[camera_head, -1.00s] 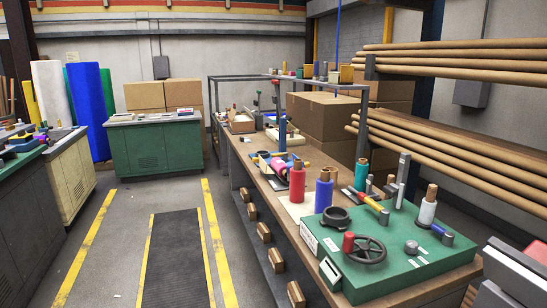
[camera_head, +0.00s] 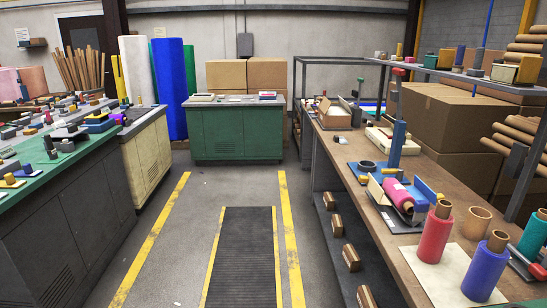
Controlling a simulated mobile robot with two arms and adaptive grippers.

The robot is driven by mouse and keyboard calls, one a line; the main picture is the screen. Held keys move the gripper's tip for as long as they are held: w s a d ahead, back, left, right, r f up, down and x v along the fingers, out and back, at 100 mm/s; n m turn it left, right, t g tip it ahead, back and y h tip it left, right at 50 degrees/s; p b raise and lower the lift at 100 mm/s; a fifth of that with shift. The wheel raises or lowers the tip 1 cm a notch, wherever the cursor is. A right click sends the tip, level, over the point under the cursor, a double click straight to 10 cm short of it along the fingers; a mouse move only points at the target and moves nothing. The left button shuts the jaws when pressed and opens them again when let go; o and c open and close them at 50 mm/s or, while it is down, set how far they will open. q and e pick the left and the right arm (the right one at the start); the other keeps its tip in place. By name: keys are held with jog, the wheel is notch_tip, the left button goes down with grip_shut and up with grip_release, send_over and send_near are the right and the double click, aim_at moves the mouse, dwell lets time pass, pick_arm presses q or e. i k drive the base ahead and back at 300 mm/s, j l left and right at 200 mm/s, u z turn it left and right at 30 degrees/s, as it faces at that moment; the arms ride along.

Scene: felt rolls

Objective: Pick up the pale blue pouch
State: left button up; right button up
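I cannot make out a pale blue pouch in this view. Small items crowd the left benches and are too small to tell apart. Neither of my grippers shows in the head view.
A long workbench (camera_head: 385,228) on the right holds red (camera_head: 435,235) and blue (camera_head: 486,270) rolls and a pink roll (camera_head: 398,193). A green-topped bench (camera_head: 28,160) stands left, a green cabinet (camera_head: 222,132) at the back. The aisle with a dark mat (camera_head: 240,258) is clear.

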aim_at(341, 139)
jog(key=i, duration=1.95)
jog(key=j+u, duration=0.05)
jog(key=j, duration=0.05)
